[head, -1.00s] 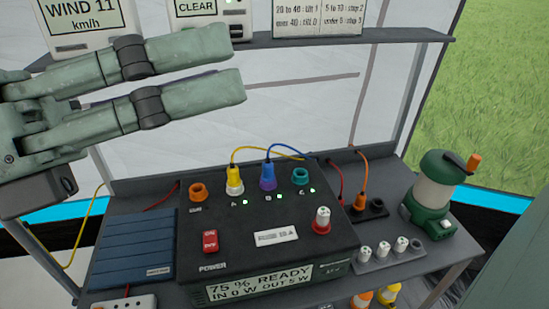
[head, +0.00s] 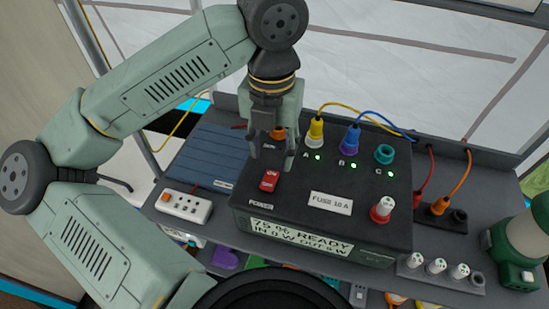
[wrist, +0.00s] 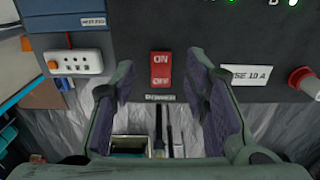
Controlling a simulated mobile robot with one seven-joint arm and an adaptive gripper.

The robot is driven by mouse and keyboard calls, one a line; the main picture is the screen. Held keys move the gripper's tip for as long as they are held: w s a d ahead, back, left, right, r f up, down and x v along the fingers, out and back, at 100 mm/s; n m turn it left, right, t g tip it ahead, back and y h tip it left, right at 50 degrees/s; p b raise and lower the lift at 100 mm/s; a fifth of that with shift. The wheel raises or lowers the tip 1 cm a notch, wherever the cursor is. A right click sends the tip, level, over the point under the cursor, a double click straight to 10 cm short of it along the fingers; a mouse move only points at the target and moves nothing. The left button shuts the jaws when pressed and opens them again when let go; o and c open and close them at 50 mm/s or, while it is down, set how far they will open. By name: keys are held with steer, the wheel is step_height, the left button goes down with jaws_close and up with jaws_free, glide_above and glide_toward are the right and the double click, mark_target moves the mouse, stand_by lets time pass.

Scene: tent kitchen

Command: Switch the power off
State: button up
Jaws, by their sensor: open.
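The red power switch (head: 269,180) is a rocker marked ON and OFF on the top of the black power box (head: 285,215), above the word POWER. It also shows in the wrist view (wrist: 161,70), just beyond the fingertips and between them. My gripper (head: 271,162) is open and empty, pointing down at the box just behind the switch in the head view. I cannot tell whether a finger touches the box. The display (head: 300,240) reads 75 % READY, and green lights glow by sockets A, B and C.
A yellow plug (head: 315,132) and a blue plug (head: 350,138) stand in the box. A red-based fuse knob (head: 383,208) is at its right. A white power strip (head: 184,206) and blue panel (head: 212,160) lie left. A green lantern (head: 520,250) stands at far right.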

mark_target(273, 171)
steer(key=shift+f+p, duration=0.3)
steer(key=shift+f, duration=2)
jaws_close()
